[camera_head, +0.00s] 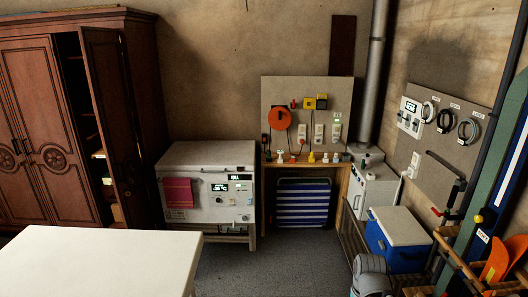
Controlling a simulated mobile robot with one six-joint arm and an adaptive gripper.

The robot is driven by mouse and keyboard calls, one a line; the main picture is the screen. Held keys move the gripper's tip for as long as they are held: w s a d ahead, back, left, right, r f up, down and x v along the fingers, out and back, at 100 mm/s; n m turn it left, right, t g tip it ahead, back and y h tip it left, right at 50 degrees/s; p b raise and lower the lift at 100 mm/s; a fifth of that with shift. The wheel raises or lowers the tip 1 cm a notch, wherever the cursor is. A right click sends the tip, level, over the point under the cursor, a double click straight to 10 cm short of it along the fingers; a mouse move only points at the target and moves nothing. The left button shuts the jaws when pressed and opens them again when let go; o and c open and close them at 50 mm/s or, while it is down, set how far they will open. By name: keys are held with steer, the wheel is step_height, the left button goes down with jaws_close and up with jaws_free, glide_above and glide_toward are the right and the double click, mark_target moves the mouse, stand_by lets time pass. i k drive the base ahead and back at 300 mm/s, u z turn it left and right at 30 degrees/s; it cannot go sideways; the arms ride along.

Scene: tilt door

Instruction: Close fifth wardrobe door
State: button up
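A dark reddish-brown wooden wardrobe (28,100) stands against the back wall at the far left, cut off by the picture's left edge. One of its doors (113,120) stands open, swung out to the right of a dark gap. Through the gap, shelves with a few small light items (98,154) show. The carved doors (45,130) to its left look shut. Which door counts as the fifth cannot be told from this view. My gripper is not in view.
A white table (95,262) fills the lower left, in front of the wardrobe. A white freezer-like unit (207,185) stands right of the open door. A workbench (300,162), a blue cooler (397,240) and a rack with orange items (495,258) lie further right. Grey floor (270,265) is clear in the middle.

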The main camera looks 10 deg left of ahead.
mark_target(101, 48)
steer(key=i, duration=3.1)
steer(key=u, duration=2.1)
